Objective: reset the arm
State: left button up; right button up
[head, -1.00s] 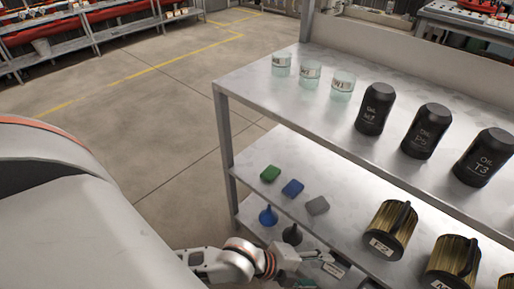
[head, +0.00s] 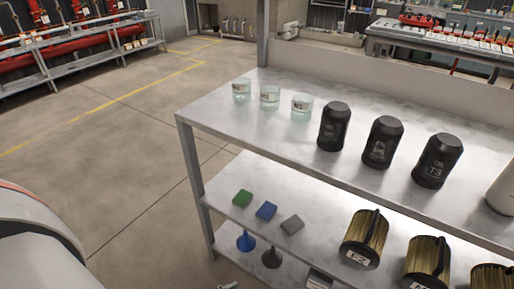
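Neither of my grippers can be made out in the head view. A large white rounded part of my own body fills the lower left corner. A small pale piece shows at the bottom edge, too little to identify. The metal shelf unit (head: 225,112) stands ahead and to the right. Nothing in view shows what my grippers hold.
Glass beakers (head: 270,98) and black oil bottles (head: 382,143) stand on the top shelf. Below are green (head: 242,198), blue (head: 266,211) and grey (head: 292,225) blocks, funnels (head: 246,241) and several filters (head: 364,239). The floor left of the shelf (head: 120,150) is clear.

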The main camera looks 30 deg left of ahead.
pick_arm(q)
jog(key=shift+n, duration=0.4)
jog(key=r+p, duration=0.1)
jog(key=p, duration=0.2)
jog(key=r+p, duration=0.2)
jog(key=p, duration=0.1)
jog(key=s+r+p, duration=0.1)
jog(key=r+p, duration=0.1)
jog(key=p, duration=0.1)
jog(key=shift+s+d+r, duration=0.1)
jog(key=shift+d, duration=0.15)
pick_arm(e)
jog(key=shift+m, duration=0.4)
jog(key=r, duration=0.1)
jog(key=s+r, duration=0.1)
jog(key=r, duration=0.2)
jog(key=shift+s+a+r, duration=0.2)
jog(key=shift+s+r, duration=0.05)
jog(key=shift+r, duration=0.15)
